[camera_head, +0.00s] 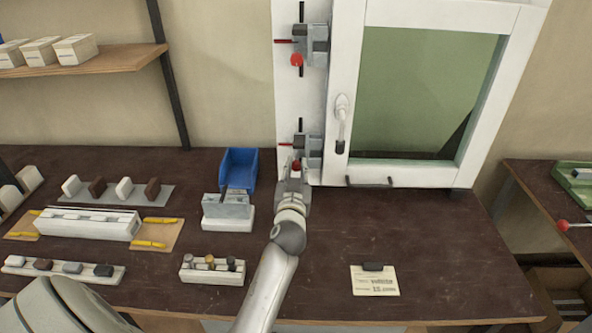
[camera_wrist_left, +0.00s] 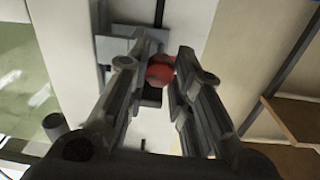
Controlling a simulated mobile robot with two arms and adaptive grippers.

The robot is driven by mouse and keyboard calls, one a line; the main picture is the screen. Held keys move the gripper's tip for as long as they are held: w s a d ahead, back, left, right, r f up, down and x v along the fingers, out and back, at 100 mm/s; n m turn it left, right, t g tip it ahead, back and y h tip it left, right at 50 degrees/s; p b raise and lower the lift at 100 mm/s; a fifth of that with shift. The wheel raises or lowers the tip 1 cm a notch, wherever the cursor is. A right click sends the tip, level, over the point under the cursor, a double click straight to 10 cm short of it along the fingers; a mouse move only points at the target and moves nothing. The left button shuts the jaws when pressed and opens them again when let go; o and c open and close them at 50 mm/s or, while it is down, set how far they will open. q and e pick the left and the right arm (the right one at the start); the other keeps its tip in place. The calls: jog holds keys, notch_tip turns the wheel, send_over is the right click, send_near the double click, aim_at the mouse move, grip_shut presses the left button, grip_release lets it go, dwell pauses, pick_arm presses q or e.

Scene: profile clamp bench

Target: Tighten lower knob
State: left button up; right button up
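The lower knob (camera_head: 297,164) is a red ball on the lower grey clamp (camera_head: 308,150), on the white upright profile left of the window frame. My left gripper (camera_head: 294,179) is right at this knob, reaching up from below. In the left wrist view the red knob (camera_wrist_left: 160,74) sits between the two fingers of my left gripper (camera_wrist_left: 168,52). They are drawn in to about the knob's width and look shut on it; the left finger hides part of it. The upper clamp (camera_head: 312,42) has its own red knob (camera_head: 296,60). My right gripper is not in view.
The white window frame (camera_head: 343,70) with a handle (camera_head: 341,118) stands just right of the clamps. A blue bin (camera_head: 240,168) and a grey block on a white base (camera_head: 228,214) stand left of my left arm.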

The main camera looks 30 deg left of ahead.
pick_arm(q)
grip_shut()
jog(key=shift+r, duration=0.1)
jog(key=shift+m, duration=0.7)
jog(key=shift+m+p, duration=0.3)
jog(key=shift+m, duration=0.5)
jog(key=m, duration=0.4)
jog(key=shift+r+p, duration=0.1)
jog(key=shift+p, duration=0.3)
jog(key=shift+m, duration=1.1)
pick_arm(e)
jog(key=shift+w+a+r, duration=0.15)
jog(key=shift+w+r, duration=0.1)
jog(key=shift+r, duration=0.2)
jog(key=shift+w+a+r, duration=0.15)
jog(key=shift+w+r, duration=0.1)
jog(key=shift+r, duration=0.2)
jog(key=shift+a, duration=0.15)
